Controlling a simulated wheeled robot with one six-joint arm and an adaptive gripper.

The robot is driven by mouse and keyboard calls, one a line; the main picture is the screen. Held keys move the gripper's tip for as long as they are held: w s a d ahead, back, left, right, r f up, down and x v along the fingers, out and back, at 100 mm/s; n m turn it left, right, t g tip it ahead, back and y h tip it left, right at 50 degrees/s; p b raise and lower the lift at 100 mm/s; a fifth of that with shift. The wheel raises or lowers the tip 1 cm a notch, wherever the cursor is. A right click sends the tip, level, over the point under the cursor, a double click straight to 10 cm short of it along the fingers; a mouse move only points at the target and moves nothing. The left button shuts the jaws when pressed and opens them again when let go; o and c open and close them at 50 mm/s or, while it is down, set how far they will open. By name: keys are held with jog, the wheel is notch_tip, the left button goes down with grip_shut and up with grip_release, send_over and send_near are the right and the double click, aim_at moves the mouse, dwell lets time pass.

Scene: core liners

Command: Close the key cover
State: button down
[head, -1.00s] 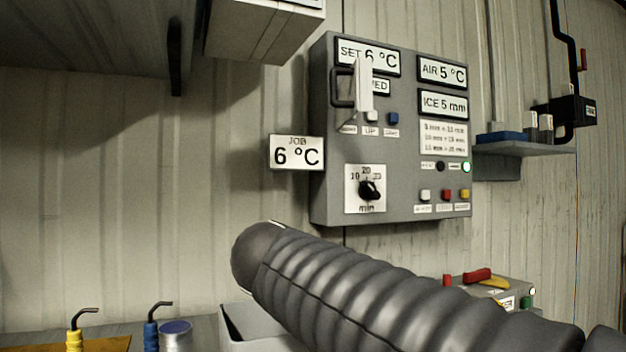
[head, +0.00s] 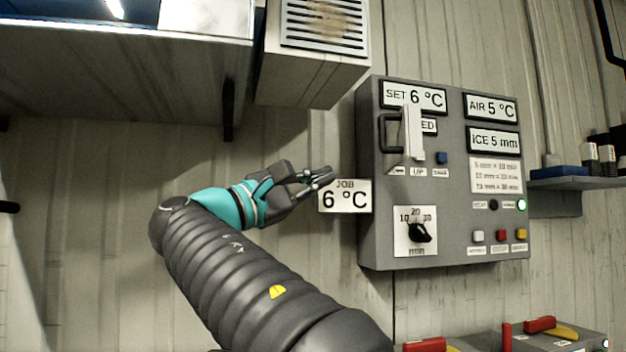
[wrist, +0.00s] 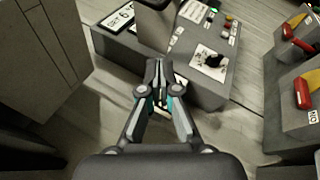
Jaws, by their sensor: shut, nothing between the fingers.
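The key cover (head: 414,132) is a pale flap with a dark handle (head: 389,133) on the upper left of the grey control box. It stands out from the box face, open, with a blue key (head: 441,158) showing to its right. My gripper (head: 322,177) is left of the box, near the JOB card, apart from the cover and empty. In the wrist view my gripper (wrist: 157,75) has its fingertips together, in front of the box's edge. A brownish block at the top there looks like the cover (wrist: 155,18); its handle cannot be made out.
The grey control box (head: 380,230) carries a dial (head: 420,232), displays and coloured buttons. The JOB card (head: 345,196) juts from its left side. A vented unit (head: 310,75) hangs above left. Red-handled boxes (head: 540,325) stand below right. The wall left of my arm is clear.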

aim_at(383, 145)
jog(key=w+d+r, duration=0.2)
jog(key=d+r, duration=0.2)
jog(key=d, duration=0.4)
jog(key=shift+p, duration=0.35)
